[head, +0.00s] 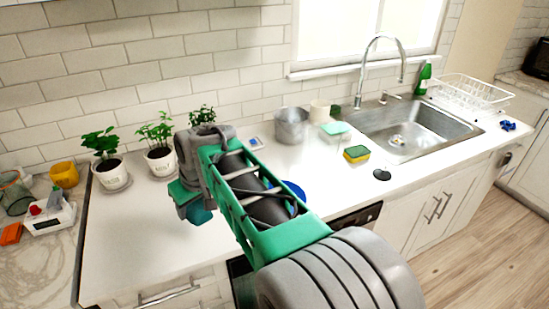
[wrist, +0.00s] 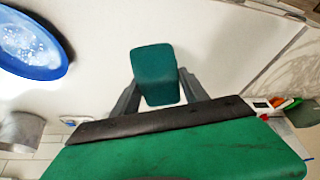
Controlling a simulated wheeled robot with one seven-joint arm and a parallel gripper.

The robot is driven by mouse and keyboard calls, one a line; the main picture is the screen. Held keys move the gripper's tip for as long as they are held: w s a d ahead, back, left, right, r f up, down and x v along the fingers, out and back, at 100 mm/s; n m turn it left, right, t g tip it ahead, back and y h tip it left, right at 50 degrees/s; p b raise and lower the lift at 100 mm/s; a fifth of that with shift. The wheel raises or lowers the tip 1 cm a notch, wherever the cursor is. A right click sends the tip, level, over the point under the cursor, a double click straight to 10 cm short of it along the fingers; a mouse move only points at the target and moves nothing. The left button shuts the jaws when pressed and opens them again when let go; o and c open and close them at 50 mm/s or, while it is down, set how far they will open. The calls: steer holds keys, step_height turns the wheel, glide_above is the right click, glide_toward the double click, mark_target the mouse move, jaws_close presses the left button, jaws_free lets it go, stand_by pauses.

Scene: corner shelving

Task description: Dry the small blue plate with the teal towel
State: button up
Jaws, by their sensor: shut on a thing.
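My gripper (wrist: 157,88) is shut on the teal towel (wrist: 153,66), which shows as a folded block between the two fingers in the wrist view. In the head view the towel (head: 199,213) hangs just below my gripper, over the left part of the white counter. The small blue plate (head: 295,189) lies on the counter to the right of my gripper, mostly hidden behind my arm. In the wrist view the plate (wrist: 48,70) is at the upper left, cut by the frame edge, with whitish droplet-like spots on its inside. The towel and plate are apart.
Potted plants (head: 161,160) stand along the wall behind my gripper. The counter's front left (head: 140,250) is clear.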

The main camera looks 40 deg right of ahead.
mark_target(297, 190)
steer(key=s+d+r+n+y+p, duration=0.15)
steer(key=d+p, duration=0.25)
steer(key=d, duration=0.9)
steer(key=s+d+n+p, duration=0.3)
steer(key=d+p, duration=0.2)
steer(key=d, duration=0.8)
steer(key=shift+s+a+f+b, duration=0.1)
steer(key=shift+a+f+b, duration=0.05)
steer(key=shift+f+b, duration=1.7)
steer(key=shift+s+a+f+b, duration=0.1)
steer(key=shift+f+b, duration=1.25)
steer(key=shift+f, duration=0.9)
steer(key=shift+f+b, duration=0.7)
steer(key=shift+f, duration=0.1)
